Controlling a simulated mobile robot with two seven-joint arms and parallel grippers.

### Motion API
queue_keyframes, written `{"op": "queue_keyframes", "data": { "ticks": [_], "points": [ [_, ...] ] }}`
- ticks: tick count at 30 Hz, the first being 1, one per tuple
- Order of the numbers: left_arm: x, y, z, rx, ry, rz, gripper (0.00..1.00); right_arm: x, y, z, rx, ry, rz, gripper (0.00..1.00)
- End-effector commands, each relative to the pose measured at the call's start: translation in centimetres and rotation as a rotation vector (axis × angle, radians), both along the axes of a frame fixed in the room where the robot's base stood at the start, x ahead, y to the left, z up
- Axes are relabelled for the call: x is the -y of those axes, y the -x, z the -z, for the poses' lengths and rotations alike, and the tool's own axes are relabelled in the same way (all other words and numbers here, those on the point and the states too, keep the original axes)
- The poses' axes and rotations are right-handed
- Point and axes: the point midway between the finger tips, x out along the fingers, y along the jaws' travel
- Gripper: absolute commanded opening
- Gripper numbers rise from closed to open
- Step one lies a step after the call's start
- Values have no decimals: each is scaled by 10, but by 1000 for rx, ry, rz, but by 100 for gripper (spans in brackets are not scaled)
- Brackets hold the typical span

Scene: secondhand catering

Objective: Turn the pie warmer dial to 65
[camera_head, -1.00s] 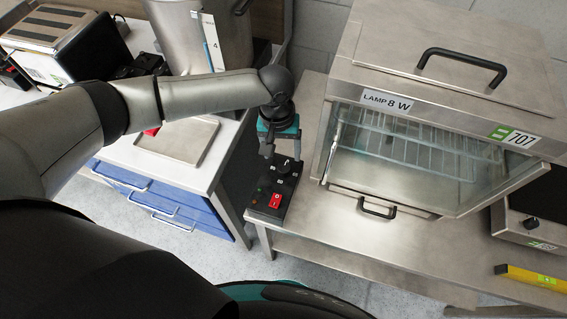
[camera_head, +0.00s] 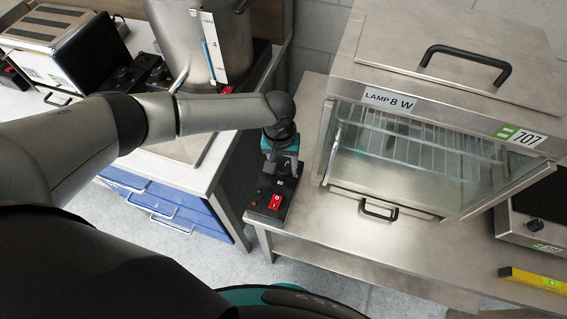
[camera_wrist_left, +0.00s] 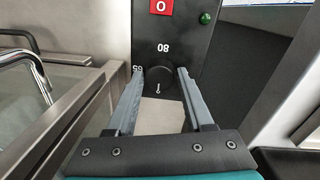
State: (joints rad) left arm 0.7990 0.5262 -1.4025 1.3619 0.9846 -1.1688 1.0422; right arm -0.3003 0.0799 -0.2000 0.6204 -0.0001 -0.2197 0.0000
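The pie warmer (camera_head: 440,95) is a steel cabinet with a glass front. Its black control box (camera_head: 268,205) stands at its left, with a red switch (camera_head: 275,202). In the left wrist view the round black dial (camera_wrist_left: 160,84) shows, with 80 printed above it and 65 at its upper left. A small white mark shows on the dial; its exact pointing is unclear. My left gripper (camera_head: 282,170) is over the control box and hides the dial in the head view. In the wrist view its open fingers (camera_wrist_left: 163,76) straddle the dial; contact cannot be told. My right gripper is out of view.
The warmer stands on a steel bench (camera_head: 345,232), clear in front. A black handle (camera_head: 378,209) sticks out at the warmer's lower front. A tall steel pot (camera_head: 200,45) and a toaster (camera_head: 60,45) are on the left counter. A yellow level (camera_head: 535,281) lies at right.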

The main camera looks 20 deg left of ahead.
Motion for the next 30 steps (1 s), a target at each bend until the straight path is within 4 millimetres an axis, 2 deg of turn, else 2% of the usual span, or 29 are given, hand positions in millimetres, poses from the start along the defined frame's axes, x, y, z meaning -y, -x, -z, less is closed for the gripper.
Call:
{"op": "queue_keyframes", "data": {
  "ticks": [2, 13, 23, 30],
  "points": [
    [0, 0, 0, 0, 0, 0, 42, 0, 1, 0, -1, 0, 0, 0],
    [0, 0, 0, 0, 0, 0, 0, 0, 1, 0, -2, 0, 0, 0],
    [0, 0, -1, 0, 0, 18, 0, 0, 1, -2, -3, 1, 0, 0],
    [0, 0, -2, -2, 1, 121, 0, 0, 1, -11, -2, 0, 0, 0]
  ]
}}
